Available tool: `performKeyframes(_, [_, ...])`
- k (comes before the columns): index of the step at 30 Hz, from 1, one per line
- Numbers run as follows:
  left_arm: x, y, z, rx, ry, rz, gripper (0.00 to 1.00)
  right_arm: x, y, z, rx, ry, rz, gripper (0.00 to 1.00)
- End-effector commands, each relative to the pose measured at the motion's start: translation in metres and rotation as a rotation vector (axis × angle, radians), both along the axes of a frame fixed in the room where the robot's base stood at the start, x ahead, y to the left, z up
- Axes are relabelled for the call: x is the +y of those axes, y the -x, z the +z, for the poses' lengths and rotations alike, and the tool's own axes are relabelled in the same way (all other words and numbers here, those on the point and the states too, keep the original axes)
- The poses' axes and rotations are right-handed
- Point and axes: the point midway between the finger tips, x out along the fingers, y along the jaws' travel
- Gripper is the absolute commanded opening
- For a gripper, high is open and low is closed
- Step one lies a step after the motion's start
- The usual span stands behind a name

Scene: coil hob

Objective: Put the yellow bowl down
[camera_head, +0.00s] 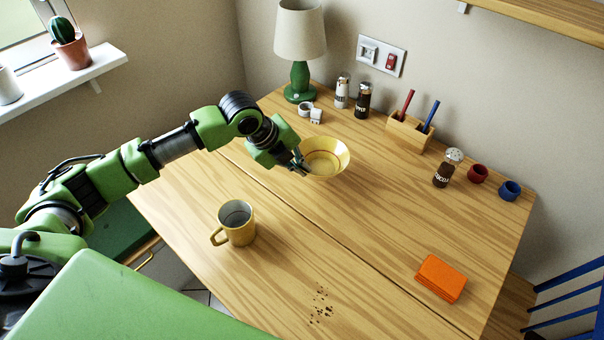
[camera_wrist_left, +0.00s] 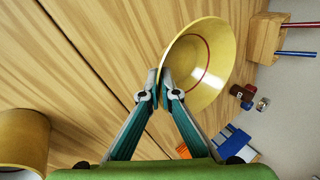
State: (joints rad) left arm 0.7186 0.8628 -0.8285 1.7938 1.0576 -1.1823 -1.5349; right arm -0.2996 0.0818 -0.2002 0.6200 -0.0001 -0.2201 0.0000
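The yellow bowl (camera_head: 328,150), with a thin red ring inside, is at the back left part of the wooden table. It also shows in the left wrist view (camera_wrist_left: 213,50). My left gripper (camera_head: 302,165) is at the bowl's near left rim. In the left wrist view its two fingertips (camera_wrist_left: 159,88) pinch the rim of the bowl between them. Whether the bowl's base touches the table or is slightly above it, I cannot tell. My right gripper is not in view.
The wooden table (camera_head: 390,200) is clear right of the bowl. A yellow mug (camera_head: 237,224) stands nearer. Behind are a green lamp (camera_head: 300,80), two shakers (camera_head: 352,98) and a pen holder (camera_head: 408,132).

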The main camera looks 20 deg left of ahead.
Motion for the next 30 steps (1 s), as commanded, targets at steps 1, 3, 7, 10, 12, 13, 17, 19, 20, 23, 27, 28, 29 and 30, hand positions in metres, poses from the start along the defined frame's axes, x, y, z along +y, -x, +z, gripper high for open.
performKeyframes(1, [-0.001, -0.003, -0.001, -0.003, 0.001, -0.001, 0.0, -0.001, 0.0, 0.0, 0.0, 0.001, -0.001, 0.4])
performKeyframes(3, [-0.001, -0.006, -0.007, -0.001, 0.0, 0.0, 0.0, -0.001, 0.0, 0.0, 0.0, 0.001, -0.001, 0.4])
performKeyframes(7, [-0.001, -0.005, -0.026, 0.001, 0.0, 0.001, 0.0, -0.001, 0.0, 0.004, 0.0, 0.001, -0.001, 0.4])
performKeyframes(10, [0.0, -0.006, -0.035, -0.003, -0.001, -0.001, 0.0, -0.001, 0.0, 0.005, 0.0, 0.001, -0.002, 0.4])
performKeyframes(12, [0.0, -0.006, -0.036, -0.005, -0.001, 0.0, 0.0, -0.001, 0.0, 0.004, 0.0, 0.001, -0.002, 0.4])
performKeyframes(13, [0.0, -0.006, -0.035, -0.005, -0.001, -0.001, 0.0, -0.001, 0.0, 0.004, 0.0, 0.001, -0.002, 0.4])
performKeyframes(17, [0.0, -0.006, -0.036, -0.005, -0.001, 0.0, 0.0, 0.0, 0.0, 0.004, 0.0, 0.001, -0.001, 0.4])
performKeyframes(19, [0.0, -0.006, -0.037, -0.003, -0.001, -0.001, 0.0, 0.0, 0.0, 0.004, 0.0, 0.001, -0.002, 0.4])
performKeyframes(20, [0.0, -0.006, -0.038, -0.003, -0.001, -0.001, 0.0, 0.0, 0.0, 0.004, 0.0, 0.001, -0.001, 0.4])
performKeyframes(23, [0.0, -0.005, -0.039, -0.001, -0.002, 0.0, 0.21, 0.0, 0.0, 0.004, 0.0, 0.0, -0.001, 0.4])
performKeyframes(27, [0.0, -0.005, -0.039, -0.001, -0.002, 0.0, 0.21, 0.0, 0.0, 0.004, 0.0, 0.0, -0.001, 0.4])
performKeyframes(28, [0.0, -0.005, -0.039, -0.001, -0.002, 0.0, 0.21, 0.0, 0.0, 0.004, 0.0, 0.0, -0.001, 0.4])
performKeyframes(29, [0.0, -0.005, -0.039, -0.001, -0.002, 0.0, 0.21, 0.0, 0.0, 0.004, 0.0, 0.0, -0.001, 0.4])
performKeyframes(30, [0.0, -0.005, -0.039, -0.001, -0.002, 0.0, 0.21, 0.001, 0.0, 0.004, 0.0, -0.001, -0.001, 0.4])
